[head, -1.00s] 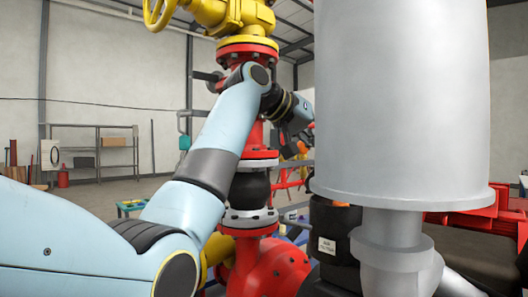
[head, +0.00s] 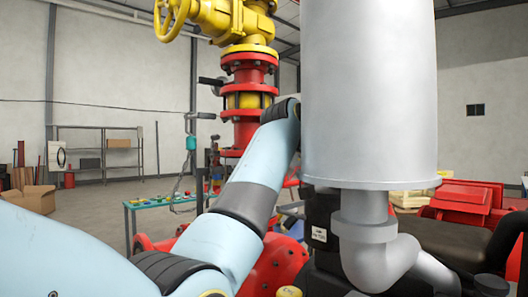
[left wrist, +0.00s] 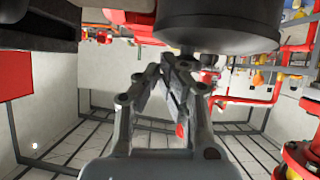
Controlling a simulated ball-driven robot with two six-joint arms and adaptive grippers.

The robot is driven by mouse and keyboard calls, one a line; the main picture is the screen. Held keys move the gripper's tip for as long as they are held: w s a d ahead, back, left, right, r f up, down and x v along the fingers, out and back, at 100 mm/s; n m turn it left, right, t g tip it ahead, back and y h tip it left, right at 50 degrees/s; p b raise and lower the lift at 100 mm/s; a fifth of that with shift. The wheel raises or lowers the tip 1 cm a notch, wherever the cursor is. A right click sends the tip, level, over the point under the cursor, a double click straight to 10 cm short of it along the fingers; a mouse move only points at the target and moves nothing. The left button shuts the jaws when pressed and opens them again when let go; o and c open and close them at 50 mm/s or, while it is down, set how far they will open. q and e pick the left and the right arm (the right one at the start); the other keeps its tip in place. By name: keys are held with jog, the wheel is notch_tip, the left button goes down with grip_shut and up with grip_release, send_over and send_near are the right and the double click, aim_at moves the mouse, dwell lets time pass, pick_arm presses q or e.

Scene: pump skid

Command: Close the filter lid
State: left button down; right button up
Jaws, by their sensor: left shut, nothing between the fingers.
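A large light grey cylinder (head: 370,95) with a rim at its bottom fills the right of the middle in the head view. A grey elbow pipe (head: 372,245) comes out below it. I cannot make out which part is the filter lid. My left arm reaches behind the cylinder, which hides the left gripper in the head view. In the left wrist view the left gripper (left wrist: 172,62) is shut and empty, its fingertips close under a dark round body (left wrist: 222,22); I cannot tell whether they touch. My right gripper is not in view.
A red and yellow valve column (head: 247,95) stands left of the cylinder. A black block with a white label (head: 319,234) is below the cylinder's left side. Red machinery (head: 465,200) is at the right. A workbench (head: 160,205) and shelves (head: 100,150) stand further back.

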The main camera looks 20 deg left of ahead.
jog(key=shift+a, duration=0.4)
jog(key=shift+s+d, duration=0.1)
